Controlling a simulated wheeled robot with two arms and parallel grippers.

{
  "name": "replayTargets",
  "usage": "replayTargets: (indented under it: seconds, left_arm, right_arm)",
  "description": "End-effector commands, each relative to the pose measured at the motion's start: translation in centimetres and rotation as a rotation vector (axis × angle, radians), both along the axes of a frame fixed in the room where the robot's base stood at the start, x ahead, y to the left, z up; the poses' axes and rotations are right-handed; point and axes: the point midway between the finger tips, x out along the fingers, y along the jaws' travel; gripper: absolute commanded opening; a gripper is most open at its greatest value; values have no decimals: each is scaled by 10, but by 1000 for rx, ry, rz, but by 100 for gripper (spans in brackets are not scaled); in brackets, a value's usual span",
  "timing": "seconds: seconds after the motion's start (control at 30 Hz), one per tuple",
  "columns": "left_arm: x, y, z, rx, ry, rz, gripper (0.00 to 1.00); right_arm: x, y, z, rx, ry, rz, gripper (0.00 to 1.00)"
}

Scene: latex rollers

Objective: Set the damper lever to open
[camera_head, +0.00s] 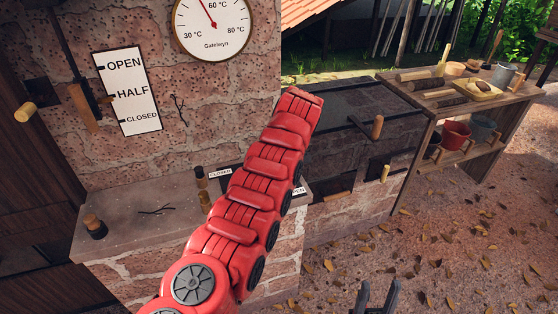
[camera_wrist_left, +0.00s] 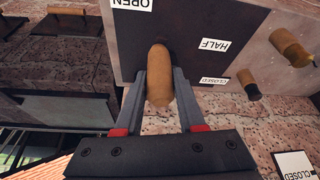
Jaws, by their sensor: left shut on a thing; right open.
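A dark plate (camera_head: 232,184) lies on the brick ledge, mostly hidden behind my red left arm; its CLOSED and OPEN labels show at either side. In the left wrist view the dark plate (camera_wrist_left: 190,20) carries OPEN, HALF and CLOSED labels. A wooden lever handle (camera_wrist_left: 158,80) stands up from it, between the fingers of my left gripper (camera_wrist_left: 160,95), which is shut on it. I cannot tell exactly which mark the lever is at. The left fingers are hidden in the head view. My right gripper (camera_head: 375,298) is open and empty at the bottom edge.
A dial (camera_head: 212,25) is above. Wooden-topped pegs (camera_head: 93,226) stand on the ledge. A workbench (camera_head: 440,90) with buckets stands at right; leafy ground is clear.

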Motion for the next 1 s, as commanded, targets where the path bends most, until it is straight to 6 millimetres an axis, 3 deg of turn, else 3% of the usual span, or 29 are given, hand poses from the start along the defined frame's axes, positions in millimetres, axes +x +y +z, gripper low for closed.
replayTargets:
  seconds: [0.37,0.4,0.53,0.87,1.0]
  left_arm:
    - [2,-2,3,-3,-11,-5,0]
    - [2,-2,3,-3,-11,-5,46]
    - [2,-2,3,-3,-8,-4,69]
    - [1,-1,3,-1,-5,-2,69]
    - [-2,-4,14,-3,-9,-3,69]
  right_arm:
    - [0,0,0,0,0,0,50]
    - [0,0,0,0,0,0,50]
    - [0,0,0,0,0,0,50]
    - [0,0,-1,0,0,0,50]
    - [0,0,-3,0,0,0,50]
